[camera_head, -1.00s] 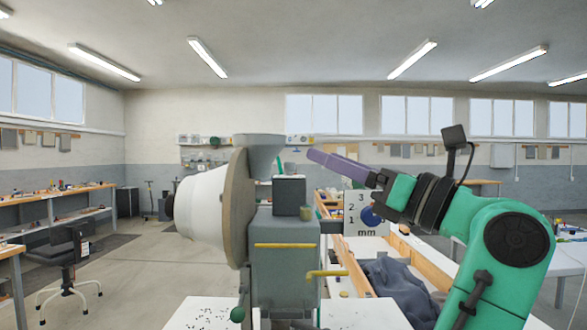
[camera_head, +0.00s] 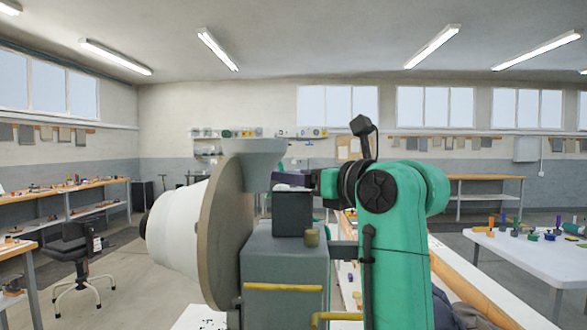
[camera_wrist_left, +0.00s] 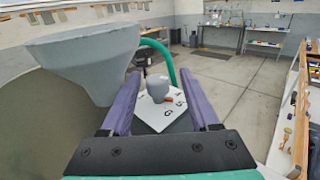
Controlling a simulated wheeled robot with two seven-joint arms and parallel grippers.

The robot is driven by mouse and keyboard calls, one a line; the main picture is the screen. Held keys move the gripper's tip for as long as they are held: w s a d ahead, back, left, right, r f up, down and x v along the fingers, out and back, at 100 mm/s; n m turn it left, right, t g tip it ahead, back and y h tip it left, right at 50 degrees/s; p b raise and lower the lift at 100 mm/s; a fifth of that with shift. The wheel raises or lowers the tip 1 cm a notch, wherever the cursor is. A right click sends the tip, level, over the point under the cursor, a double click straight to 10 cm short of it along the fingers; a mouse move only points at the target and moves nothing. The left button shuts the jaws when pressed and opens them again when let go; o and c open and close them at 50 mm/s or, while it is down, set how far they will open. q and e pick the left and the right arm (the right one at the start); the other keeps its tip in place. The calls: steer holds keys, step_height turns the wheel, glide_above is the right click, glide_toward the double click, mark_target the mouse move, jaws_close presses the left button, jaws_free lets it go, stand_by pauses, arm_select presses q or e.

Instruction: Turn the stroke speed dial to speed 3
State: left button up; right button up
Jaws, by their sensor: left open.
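In the left wrist view, a grey knob (camera_wrist_left: 158,87) stands on a white plate (camera_wrist_left: 150,114) with dark markings, too small and turned to read surely. In the head view, the left gripper (camera_head: 290,180) is over the dark box (camera_head: 293,213) on top of the press (camera_head: 285,262), and the dial is hidden there. My right gripper is not in view.
The press's large disc (camera_head: 222,230) and white cone (camera_head: 178,228) stand left of my arm. A grey funnel (camera_wrist_left: 85,55) is close to the left finger, with a green hose (camera_wrist_left: 160,55) behind the knob. Yellow handles (camera_head: 283,287) stick out at the press's front.

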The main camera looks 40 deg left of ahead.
arm_select(q)
steer(key=shift+s+r, duration=0.15)
steer(key=shift+s, duration=0.1)
steer(key=shift+w, duration=0.15)
jaws_close()
steer(key=n+g+p, duration=0.1)
steer(key=g+p, duration=0.1)
steer(key=n+g+p, duration=0.1)
steer(key=g, duration=0.1)
steer(key=n+g+p, duration=0.2)
steer(key=shift+r+p, duration=0.3)
steer(key=shift+f+g, duration=0.2)
steer(key=shift+g, duration=0.3)
steer(key=shift+f+n, duration=0.15)
steer(key=shift+n, duration=0.15)
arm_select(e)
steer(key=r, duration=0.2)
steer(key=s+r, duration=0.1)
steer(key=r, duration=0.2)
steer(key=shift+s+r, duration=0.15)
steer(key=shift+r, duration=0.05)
arm_select(q)
jaws_free()
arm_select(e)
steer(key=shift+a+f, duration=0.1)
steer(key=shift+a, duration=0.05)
